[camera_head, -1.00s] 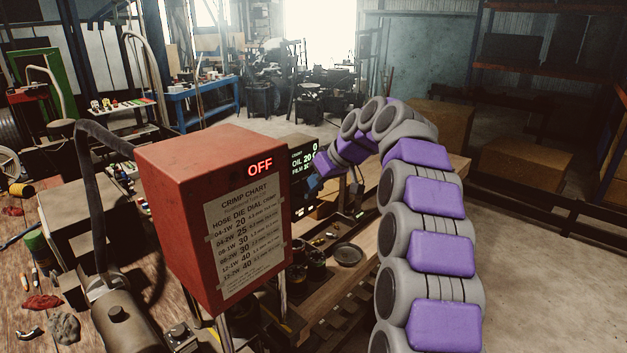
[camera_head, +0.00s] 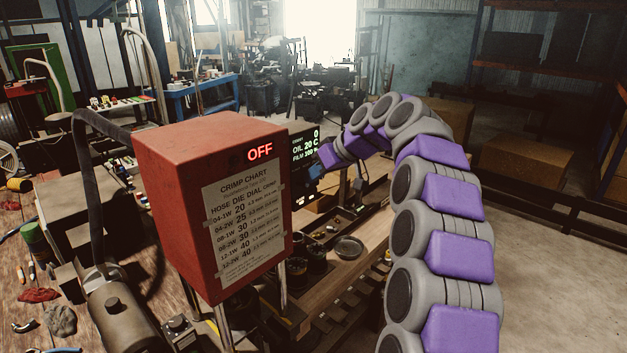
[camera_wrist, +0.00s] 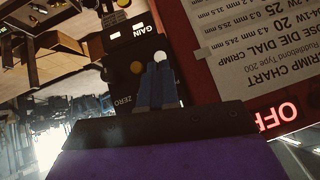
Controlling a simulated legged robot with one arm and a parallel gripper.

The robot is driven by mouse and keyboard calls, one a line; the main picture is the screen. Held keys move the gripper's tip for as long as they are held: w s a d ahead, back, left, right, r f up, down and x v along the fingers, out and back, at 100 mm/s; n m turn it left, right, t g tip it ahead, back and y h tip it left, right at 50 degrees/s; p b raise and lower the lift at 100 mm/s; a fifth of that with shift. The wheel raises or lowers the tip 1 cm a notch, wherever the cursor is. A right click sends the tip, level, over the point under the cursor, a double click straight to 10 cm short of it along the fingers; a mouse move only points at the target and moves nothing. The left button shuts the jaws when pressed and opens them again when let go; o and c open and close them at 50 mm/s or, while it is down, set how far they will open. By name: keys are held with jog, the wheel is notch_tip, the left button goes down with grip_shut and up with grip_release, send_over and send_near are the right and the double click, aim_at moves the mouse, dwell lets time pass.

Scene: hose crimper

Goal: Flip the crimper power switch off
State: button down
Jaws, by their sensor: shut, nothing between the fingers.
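The red crimper box (camera_head: 212,205) stands at centre left in the head view, with a crimp chart (camera_head: 243,222) on its front. Its lit red display (camera_head: 260,152) reads OFF. It also shows upside down at the right of the wrist view (camera_wrist: 258,108). My gripper (camera_head: 316,172) is beyond the box's right side, near a dark readout screen (camera_head: 306,150). In the wrist view my shut, empty blue fingers (camera_wrist: 157,82) are over a dark panel marked GAIN and ZERO. A pale round knob (camera_wrist: 159,57) shows at their tips; contact is unclear. I cannot make out the power switch.
A thick dark hose (camera_head: 82,190) and a grey cylinder (camera_head: 120,315) are at the left. Open floor (camera_head: 545,260) lies at the right.

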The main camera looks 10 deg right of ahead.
jog(key=t+b, duration=0.1)
jog(key=b, duration=0.2)
jog(key=f+t+y+b, duration=0.1)
jog(key=b, duration=0.2)
jog(key=f+y+b, duration=0.1)
jog(key=b, duration=0.2)
jog(key=shift+s+d+t, duration=0.3)
jog(key=shift+s+t, duration=0.1)
jog(key=shift+r, duration=0.15)
jog(key=shift+r+p, duration=0.3)
jog(key=shift+r, duration=0.3)
